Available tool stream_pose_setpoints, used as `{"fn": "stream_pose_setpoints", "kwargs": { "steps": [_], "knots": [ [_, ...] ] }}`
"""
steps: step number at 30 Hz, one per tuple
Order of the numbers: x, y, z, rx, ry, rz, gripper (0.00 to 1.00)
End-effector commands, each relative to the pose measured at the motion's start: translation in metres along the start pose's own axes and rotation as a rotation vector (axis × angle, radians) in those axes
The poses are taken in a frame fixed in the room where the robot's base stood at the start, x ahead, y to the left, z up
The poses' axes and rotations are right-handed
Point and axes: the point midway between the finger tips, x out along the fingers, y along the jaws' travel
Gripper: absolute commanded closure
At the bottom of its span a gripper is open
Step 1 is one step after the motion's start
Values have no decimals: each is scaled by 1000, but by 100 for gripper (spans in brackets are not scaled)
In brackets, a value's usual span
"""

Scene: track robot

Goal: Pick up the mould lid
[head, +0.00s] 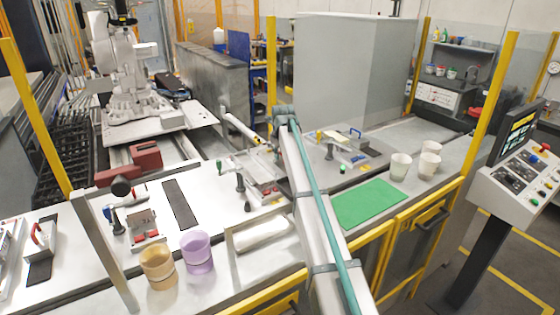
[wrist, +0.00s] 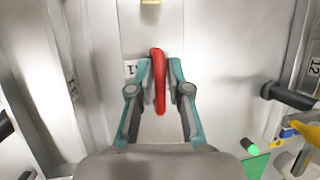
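A very thin gap may remain on the right side. The lid's edges and underside are hard to make out, so I cannot tell whether it touches what lies below. In the head view, my arm hides the gripper and this lid.
A green mat (head: 368,204) lies right of my arm, with several pale cups behind it. A tan cup (head: 158,267), a purple cup (head: 197,253) and a pale tray (head: 233,250) stand left of my arm. Yellow posts and rails border the bench. A control panel (head: 524,175) stands right.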

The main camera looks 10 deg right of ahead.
Motion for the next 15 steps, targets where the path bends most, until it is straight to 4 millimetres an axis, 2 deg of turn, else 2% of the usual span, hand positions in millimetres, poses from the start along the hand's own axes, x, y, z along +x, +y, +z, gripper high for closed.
{"fn": "stream_pose_setpoints", "kwargs": {
  "steps": [5,9,15],
  "knots": [
    [1,0,0,0,0,0,82],
    [0,0,0,0,0,0,100],
    [0,0,0,0,0,0,100]
  ]
}}
